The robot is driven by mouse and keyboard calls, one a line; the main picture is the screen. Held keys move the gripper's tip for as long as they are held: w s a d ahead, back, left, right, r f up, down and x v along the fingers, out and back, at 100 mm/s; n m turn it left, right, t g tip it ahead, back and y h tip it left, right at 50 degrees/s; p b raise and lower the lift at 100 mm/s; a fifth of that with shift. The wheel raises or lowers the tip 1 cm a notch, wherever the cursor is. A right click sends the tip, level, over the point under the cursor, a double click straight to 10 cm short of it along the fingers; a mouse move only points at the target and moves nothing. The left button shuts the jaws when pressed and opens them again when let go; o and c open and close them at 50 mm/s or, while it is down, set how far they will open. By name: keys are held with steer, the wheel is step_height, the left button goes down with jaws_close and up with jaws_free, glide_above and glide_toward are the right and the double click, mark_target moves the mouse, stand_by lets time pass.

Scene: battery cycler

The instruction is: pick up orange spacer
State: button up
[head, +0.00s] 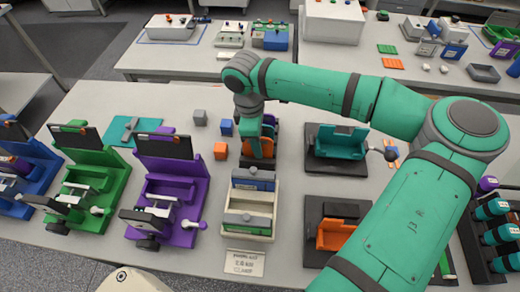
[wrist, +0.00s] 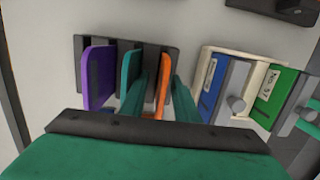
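The orange spacer (wrist: 163,92) is a thin upright plate in a dark slotted rack (wrist: 112,44), seen in the wrist view. A teal spacer (wrist: 130,72) and a purple spacer (wrist: 97,78) stand in the same rack to its left. My gripper (wrist: 161,82) is open, with one teal finger on each side of the orange spacer and small gaps visible. In the head view, my gripper (head: 258,154) points down over the rack, and its wrist hides most of the rack. Some orange of the spacer (head: 268,147) shows beside it.
A white holder (wrist: 255,62) with blue and green plates is close right of the rack in the wrist view. Orange (head: 220,150), blue (head: 226,127) and grey (head: 200,118) cubes lie left of my gripper. A purple device (head: 180,190) stands further left.

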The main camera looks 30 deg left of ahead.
steer(key=shift+w+d+f, duration=0.15)
steer(key=shift+w+f, duration=0.1)
steer(key=shift+f, duration=0.15)
steer(key=shift+d, duration=0.3)
steer(key=c, duration=0.5)
steer(key=shift+a, duration=0.2)
jaws_close()
steer(key=shift+s+a, duration=0.2)
steer(key=shift+a, duration=0.1)
steer(key=shift+d+r, duration=0.1)
